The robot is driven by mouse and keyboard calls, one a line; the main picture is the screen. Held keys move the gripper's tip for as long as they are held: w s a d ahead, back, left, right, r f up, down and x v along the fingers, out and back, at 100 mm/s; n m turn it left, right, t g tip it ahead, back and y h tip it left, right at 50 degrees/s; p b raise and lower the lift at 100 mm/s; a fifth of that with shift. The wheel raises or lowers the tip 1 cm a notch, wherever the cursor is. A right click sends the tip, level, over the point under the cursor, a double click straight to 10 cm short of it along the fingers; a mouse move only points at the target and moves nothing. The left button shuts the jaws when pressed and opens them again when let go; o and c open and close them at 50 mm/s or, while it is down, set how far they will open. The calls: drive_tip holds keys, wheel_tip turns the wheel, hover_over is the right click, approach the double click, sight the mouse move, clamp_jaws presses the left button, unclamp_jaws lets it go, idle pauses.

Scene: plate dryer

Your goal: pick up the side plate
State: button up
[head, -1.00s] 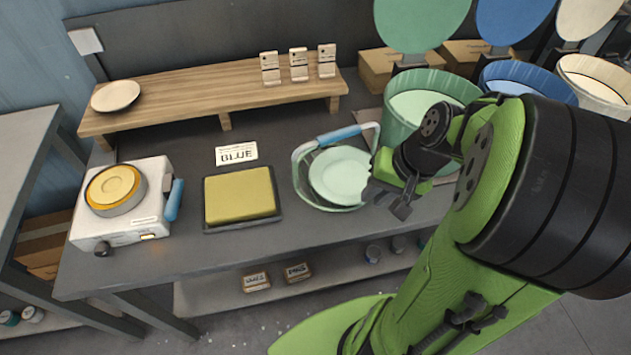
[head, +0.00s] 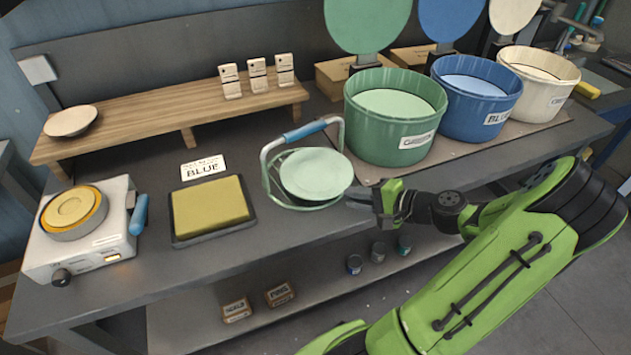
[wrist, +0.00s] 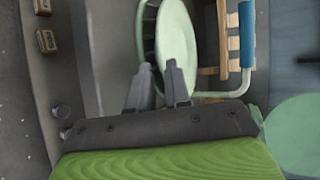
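A round pale green plate (head: 315,173) sits tilted in a round dipping basket (head: 268,192) with a blue handle grip (head: 305,131). The plate also shows nearly edge-on in the wrist view (wrist: 175,35). My gripper (head: 358,198) is at the right side of the basket, close to the plate's near right rim. In the wrist view its two fingers (wrist: 159,68) are apart, with the tips at the plate's lower end. The right finger overlaps the plate there; I cannot tell whether the rim lies between the fingers. A smaller cream plate (head: 70,121) rests on the wooden shelf.
Green (head: 390,140), blue (head: 470,105) and cream (head: 540,88) buckets stand to the right. Left of the basket are a yellow sponge in a tray (head: 211,207), a BLUE card (head: 203,168) and a white hotplate (head: 85,240). Tiles (head: 257,75) stand on the shelf.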

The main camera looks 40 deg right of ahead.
sight(335, 193)
drive_tip(key=b+x, duration=0.2)
drive_tip(key=x, duration=0.4)
drive_tip(key=shift+w+f, duration=0.1)
drive_tip(key=shift+w, duration=0.05)
clamp_jaws()
